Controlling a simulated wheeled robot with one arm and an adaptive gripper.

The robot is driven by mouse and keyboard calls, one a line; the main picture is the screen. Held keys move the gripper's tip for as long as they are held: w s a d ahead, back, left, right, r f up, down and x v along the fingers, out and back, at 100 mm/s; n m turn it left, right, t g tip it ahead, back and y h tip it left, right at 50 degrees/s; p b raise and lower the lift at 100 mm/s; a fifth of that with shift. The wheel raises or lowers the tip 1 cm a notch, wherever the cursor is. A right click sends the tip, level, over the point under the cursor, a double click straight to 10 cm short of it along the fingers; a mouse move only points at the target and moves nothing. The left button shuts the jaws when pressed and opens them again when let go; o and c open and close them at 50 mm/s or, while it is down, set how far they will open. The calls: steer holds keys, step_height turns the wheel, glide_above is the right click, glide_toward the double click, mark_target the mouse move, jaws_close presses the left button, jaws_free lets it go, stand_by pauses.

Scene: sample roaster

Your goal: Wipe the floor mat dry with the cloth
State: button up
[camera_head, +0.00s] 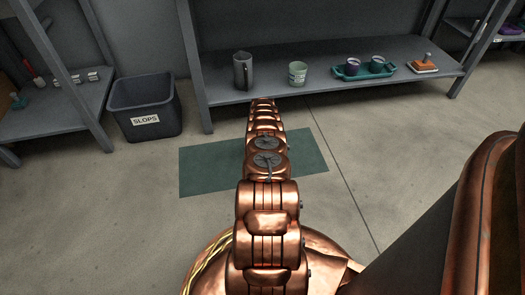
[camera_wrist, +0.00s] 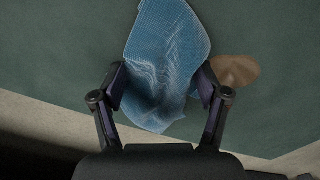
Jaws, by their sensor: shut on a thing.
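The green floor mat (camera_head: 207,168) lies flat on the concrete floor in front of the shelf, partly hidden by my arm in the head view. It also fills most of the wrist view (camera_wrist: 60,50). My gripper (camera_wrist: 162,88) is shut on the blue cloth (camera_wrist: 165,45), which is bunched between its two fingers and spreads out ahead of them over the mat. A brown wet-looking spot (camera_wrist: 237,71) shows on the mat just right of the cloth and the right finger. The gripper and cloth are hidden behind my arm in the head view.
A dark bin labelled SLOPS (camera_head: 145,105) stands left of the mat. The low shelf (camera_head: 330,85) behind holds a grey jug (camera_head: 243,71), a pale green cup (camera_head: 298,73), a teal tray (camera_head: 341,75) with two cups, and an orange-based item (camera_head: 423,66). Floor right of the mat is clear.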

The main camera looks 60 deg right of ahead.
steer(key=shift+s+f, duration=0.15)
steer(key=shift+f, duration=0.05)
steer(key=shift+c, duration=1.3)
steer(key=shift+r, duration=0.15)
